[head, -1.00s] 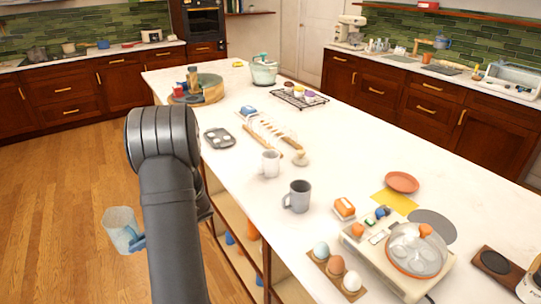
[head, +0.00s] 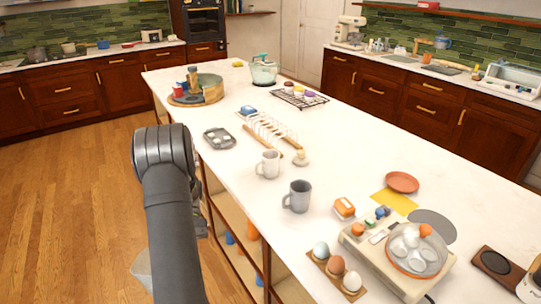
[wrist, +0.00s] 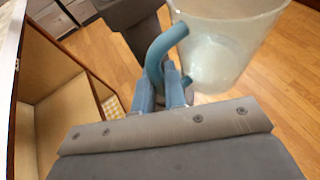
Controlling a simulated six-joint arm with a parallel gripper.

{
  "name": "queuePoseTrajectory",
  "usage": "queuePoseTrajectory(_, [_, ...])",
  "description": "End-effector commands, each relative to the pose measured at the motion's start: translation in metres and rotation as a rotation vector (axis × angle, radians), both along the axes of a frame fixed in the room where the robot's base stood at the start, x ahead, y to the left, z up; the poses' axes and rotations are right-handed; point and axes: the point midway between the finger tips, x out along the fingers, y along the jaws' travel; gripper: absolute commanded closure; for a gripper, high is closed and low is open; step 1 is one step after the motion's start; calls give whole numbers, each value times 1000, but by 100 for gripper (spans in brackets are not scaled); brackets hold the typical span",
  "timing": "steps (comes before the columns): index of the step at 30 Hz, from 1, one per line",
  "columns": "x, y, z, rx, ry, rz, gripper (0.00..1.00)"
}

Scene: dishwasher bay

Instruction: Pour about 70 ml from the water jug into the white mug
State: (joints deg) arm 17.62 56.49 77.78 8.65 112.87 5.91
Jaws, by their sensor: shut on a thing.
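The water jug (wrist: 222,45) is a translucent vessel with a blue handle (wrist: 163,52) and some clear liquid low inside. In the wrist view my gripper (wrist: 174,84) is shut on the jug's handle. In the head view only a sliver of the jug (head: 142,265) shows at the left of my arm, over the floor side of the counter; the gripper is hidden there. The white mug (head: 268,164) stands upright on the counter near its left edge, apart from the jug. A grey mug (head: 299,197) stands in front of it.
The white counter (head: 340,145) has its left edge beside my arm, with open shelves below. A wooden rack (head: 270,135), a small pale item (head: 301,158) and a dark tray (head: 219,139) lie near the white mug.

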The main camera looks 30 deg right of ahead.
Motion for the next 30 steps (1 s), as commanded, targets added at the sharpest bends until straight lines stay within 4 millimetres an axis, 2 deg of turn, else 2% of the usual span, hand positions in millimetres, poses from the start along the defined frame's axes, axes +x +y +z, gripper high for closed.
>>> queuePoseTrajectory(10, [-1, -65, 22, -6, -12, 388, 100])
queuePoseTrajectory(16, [10, -104, 44, -5, -6, 610, 100])
queuePoseTrajectory(23, [35, -147, 72, -2, -1, 888, 100])
queuePoseTrajectory(30, [82, -189, 96, -3, 0, 1229, 100])
